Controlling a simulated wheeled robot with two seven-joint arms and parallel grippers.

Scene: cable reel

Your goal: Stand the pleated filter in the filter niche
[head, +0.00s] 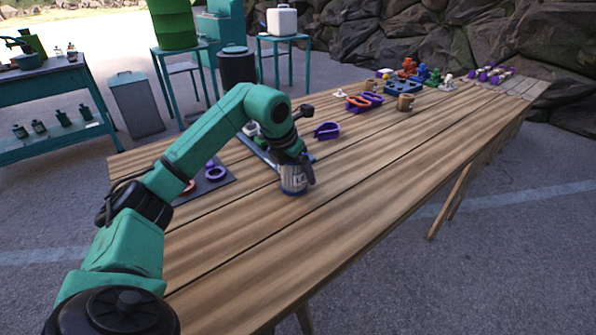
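A short upright cylinder, white with a dark blue lower band, looks like the pleated filter (292,184). It is at or just above the wooden table top, near the table's left part. My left gripper (298,170) points down over it, with a dark finger against its right side. The far finger is hidden, so I cannot tell whether the gripper is closed on it. I cannot make out the filter niche for certain; a dark panel (262,152) behind my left wrist is partly covered by the arm. My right gripper is not in view.
A dark mat (222,186) with purple and orange rings lies left of the filter. A purple clamp-like piece (327,131) lies behind it. The table's front right is clear.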

